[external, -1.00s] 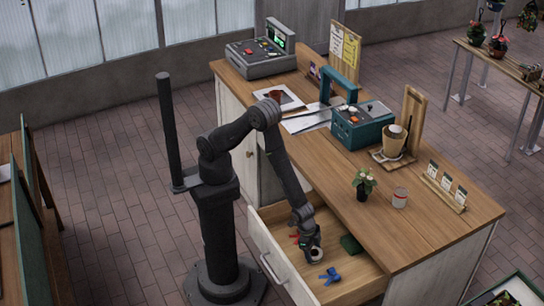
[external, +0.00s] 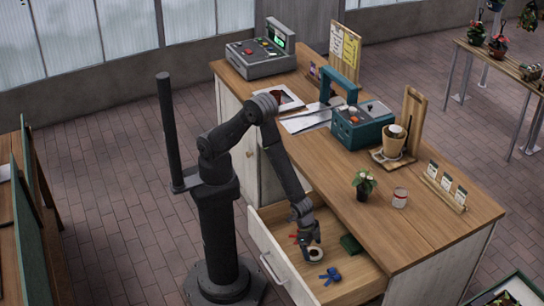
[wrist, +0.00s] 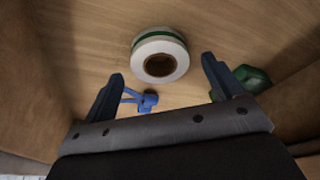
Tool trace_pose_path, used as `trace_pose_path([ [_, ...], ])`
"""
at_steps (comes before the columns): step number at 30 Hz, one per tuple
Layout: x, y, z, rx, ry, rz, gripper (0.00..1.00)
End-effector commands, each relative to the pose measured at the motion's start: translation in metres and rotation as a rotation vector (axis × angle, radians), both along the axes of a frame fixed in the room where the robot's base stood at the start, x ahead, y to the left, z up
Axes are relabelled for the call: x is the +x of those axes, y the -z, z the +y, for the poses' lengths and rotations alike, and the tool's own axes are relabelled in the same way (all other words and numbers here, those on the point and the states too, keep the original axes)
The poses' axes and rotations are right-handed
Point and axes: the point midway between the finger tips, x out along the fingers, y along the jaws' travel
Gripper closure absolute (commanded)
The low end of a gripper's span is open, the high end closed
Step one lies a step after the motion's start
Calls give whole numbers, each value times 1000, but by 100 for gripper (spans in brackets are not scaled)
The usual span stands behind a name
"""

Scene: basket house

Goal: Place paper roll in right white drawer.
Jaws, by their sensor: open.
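The paper roll, white with a green band (wrist: 160,41), rests on the floor of the open white drawer (external: 277,262). Its round end and brown core face me in the wrist view. It also shows in the external view (external: 316,256), just below my gripper. My gripper (wrist: 157,72) is open and empty, its fingers spread wide. In the wrist view the roll appears between and a little beyond the fingertips, with no contact visible. In the external view my gripper (external: 309,243) is inside the drawer opening, just above the roll.
A blue object (external: 330,276) and a green object (external: 351,244) lie in the drawer near the roll. A red item (external: 294,237) shows beside my gripper. The countertop edge overhangs the drawer's right side. A potted plant (external: 364,184) and a small can (external: 400,197) stand above.

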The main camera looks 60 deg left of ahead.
Motion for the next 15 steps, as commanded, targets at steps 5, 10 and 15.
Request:
trace_pose_path([
  [5,-5,-34,7,-3,-2,-1,15],
  [10,-10,-62,13,-4,0,-2,15],
  [15,-13,-83,18,-2,-1,-1,15],
])
